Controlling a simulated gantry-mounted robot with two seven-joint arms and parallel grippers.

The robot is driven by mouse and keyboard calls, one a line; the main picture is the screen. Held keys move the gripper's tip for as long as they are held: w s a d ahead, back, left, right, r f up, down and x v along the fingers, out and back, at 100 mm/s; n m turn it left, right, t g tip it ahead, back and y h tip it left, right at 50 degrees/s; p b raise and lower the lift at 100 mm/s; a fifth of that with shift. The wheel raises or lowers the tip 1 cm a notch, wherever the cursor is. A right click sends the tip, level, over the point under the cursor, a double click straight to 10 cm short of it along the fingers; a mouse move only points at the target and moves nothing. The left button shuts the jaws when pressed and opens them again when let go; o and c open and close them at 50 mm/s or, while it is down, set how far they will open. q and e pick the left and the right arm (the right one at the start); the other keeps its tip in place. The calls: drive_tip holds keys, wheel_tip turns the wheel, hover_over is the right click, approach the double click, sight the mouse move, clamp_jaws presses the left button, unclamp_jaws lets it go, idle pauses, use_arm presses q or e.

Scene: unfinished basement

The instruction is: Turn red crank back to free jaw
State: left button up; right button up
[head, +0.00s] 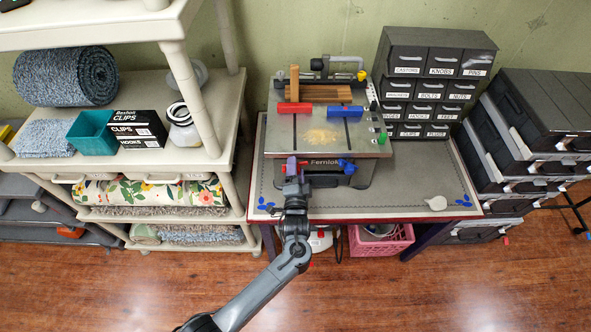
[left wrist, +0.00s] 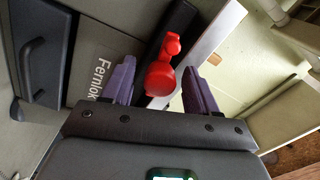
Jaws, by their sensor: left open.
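The red crank (left wrist: 160,78) shows in the left wrist view on the front of the bench unit, between the two purple fingers of my left gripper (left wrist: 158,88). The fingers are open, with a gap visible on both sides of the crank. In the head view my left gripper (head: 292,166) is at the unit's front left and largely hides the crank. A blue crank (head: 347,166) is to its right. On the unit's top (head: 292,140) are a red block (head: 295,108), a blue block (head: 345,108) and a wooden piece (head: 325,94) behind them. My right gripper is not in view.
The unit stands on a grey-topped table (head: 415,190). A shelf (head: 190,155) stands close on the left. The floor in front is clear.

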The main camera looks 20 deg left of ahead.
use_arm(q)
drive_tip(key=v, duration=1)
drive_tip(key=shift+s+b, duration=0.35)
drive_tip(key=shift+b, duration=0.05)
drive_tip(key=shift+d, duration=0.1)
drive_tip(key=shift+f, duration=0.1)
